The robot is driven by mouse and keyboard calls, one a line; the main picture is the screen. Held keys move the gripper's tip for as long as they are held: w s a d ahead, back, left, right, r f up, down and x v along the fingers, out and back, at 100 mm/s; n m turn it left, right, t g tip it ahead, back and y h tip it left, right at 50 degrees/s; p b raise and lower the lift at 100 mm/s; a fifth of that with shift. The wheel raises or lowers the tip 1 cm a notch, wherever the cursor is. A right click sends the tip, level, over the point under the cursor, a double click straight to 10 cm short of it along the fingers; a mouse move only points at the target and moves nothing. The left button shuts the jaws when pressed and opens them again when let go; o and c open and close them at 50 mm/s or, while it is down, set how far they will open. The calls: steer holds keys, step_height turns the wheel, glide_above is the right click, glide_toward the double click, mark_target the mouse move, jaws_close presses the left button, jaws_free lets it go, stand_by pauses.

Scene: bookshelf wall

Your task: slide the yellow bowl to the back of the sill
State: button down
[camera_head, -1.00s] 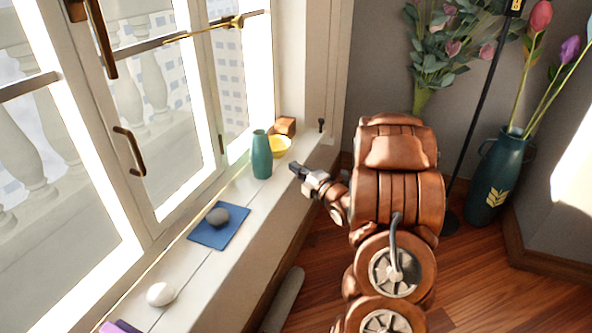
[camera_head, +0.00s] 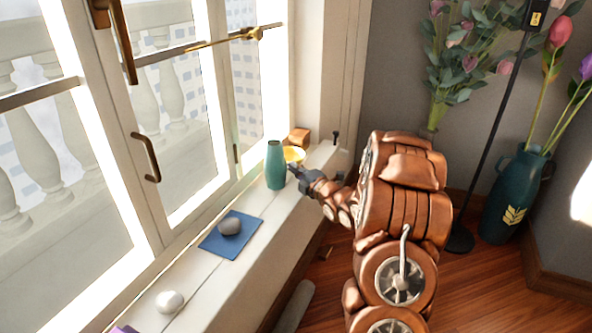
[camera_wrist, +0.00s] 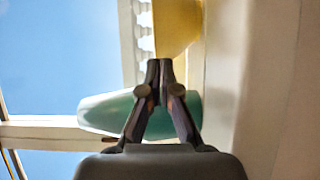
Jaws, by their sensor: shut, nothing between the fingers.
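The yellow bowl (camera_head: 293,154) stands on the window sill (camera_head: 200,283), behind and slightly right of a teal vase (camera_head: 276,166) that hides part of it. The bowl also shows at the top of the wrist view (camera_wrist: 177,25), just beyond my fingertips. My gripper (camera_head: 292,170) is shut and empty, over the sill's room-side edge, right of the vase and in front of the bowl. In the wrist view the fingers (camera_wrist: 160,64) meet at their tips, with the vase (camera_wrist: 105,110) behind them. I cannot tell whether the fingertips touch the bowl.
A wooden block (camera_head: 299,136) stands behind the bowl. A grey stone (camera_head: 230,226) lies on a blue cloth (camera_head: 231,237), and a white stone (camera_head: 170,301) lies nearer. The window (camera_head: 150,120) borders the sill's left side. A floor vase (camera_head: 512,200) stands at right.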

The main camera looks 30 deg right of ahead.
steer(key=shift+w+d+f+b, duration=0.1)
steer(key=shift+w+d+b, duration=0.25)
steer(key=shift+w+d, duration=0.25)
